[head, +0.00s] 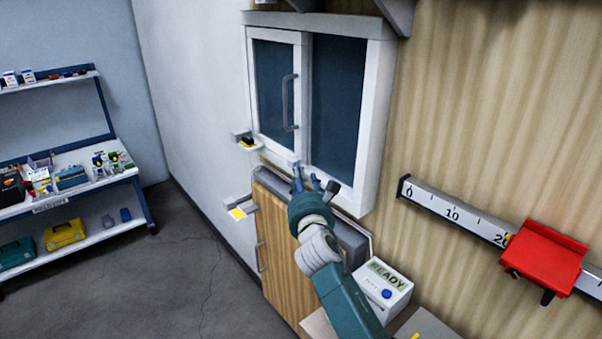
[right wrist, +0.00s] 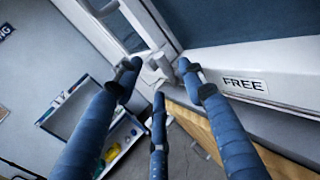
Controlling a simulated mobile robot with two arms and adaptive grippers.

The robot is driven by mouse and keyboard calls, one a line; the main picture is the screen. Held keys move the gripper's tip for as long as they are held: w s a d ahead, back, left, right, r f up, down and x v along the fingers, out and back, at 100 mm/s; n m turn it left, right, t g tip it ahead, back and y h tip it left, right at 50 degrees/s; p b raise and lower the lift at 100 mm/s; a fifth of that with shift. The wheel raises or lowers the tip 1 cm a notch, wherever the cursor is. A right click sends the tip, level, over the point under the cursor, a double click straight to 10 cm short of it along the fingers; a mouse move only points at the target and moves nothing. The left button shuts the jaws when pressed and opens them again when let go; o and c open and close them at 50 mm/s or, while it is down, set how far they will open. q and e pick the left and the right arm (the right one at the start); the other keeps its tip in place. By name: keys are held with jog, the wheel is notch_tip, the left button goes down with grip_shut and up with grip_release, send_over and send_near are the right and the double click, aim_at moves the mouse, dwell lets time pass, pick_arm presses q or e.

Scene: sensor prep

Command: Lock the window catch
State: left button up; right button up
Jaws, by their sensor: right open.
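The white-framed window (head: 381,105) has dark panes and a vertical grey handle (head: 288,103) on its left sash. My right gripper (head: 314,183) is at the bottom of the window frame, open with its blue fingers spread. In the right wrist view, a small pale grey piece, which looks like the catch (right wrist: 156,67), sits on the sill between the fingertips (right wrist: 160,78). I cannot tell if the fingers touch it. A label reading FREE (right wrist: 245,86) is on the frame beside it. In the head view my gripper hides the catch. My left gripper is not in view.
A wooden cabinet (head: 280,254) stands below the window. A white box with a READY display (head: 385,288) is at its right. A ruler rail (head: 452,211) with a red slider (head: 545,262) is on the wall. Small brackets (head: 240,211) project left. A shelf unit (head: 75,172) stands far left.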

aim_at(302, 172)
jog(key=w, duration=0.3)
jog(key=shift+w+a, duration=0.1)
jog(key=shift+w, duration=0.1)
grip_shut()
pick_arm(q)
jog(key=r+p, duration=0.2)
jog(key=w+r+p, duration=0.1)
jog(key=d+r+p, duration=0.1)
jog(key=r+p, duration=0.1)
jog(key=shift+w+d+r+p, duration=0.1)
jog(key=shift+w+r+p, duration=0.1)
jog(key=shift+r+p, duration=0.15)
pick_arm(e)
jog(key=shift+w+a+r+n+g, duration=0.15)
jog(key=shift+w+n+g, duration=0.1)
jog(key=shift+n+g, duration=0.25)
